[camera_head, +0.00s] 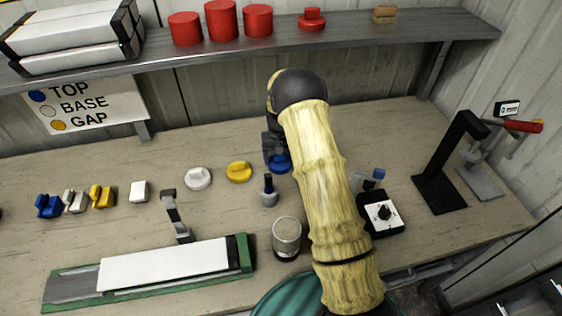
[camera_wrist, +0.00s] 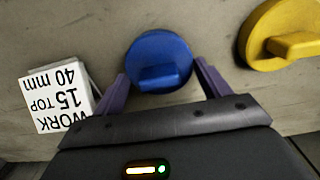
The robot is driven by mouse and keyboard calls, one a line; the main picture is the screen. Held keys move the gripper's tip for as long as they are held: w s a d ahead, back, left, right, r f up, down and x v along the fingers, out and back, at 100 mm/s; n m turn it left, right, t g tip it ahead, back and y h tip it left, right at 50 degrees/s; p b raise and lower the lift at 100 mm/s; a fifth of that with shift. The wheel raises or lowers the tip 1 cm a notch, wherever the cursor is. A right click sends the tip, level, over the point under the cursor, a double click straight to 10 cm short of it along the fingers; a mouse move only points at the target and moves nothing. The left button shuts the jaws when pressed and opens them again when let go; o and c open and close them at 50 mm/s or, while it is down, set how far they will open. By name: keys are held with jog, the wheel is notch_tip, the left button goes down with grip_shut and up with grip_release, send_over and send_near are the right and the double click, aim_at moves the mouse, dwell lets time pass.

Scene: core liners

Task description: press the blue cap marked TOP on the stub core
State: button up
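A round blue cap (camera_head: 281,165) with a raised grip bar lies on the bench below my gripper (camera_head: 275,148). In the wrist view the blue cap (camera_wrist: 160,48) sits between the two purple fingertips of my gripper (camera_wrist: 161,72). The fingers are open on either side of it, and I cannot tell whether they touch it. No lettering shows on the cap. A short clear cylinder (camera_head: 287,230) with dark contents stands upright near the front of the bench. It looks like the stub core, but I cannot be sure.
A yellow cap (camera_head: 239,172) and a white cap (camera_head: 198,179) lie to the left. A small grey tool (camera_head: 268,195) stands between gripper and cylinder. A black stand (camera_head: 440,190) is at right.

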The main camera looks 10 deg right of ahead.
jog(key=shift+r+p, duration=1.9)
jog(key=shift+r, duration=1.15)
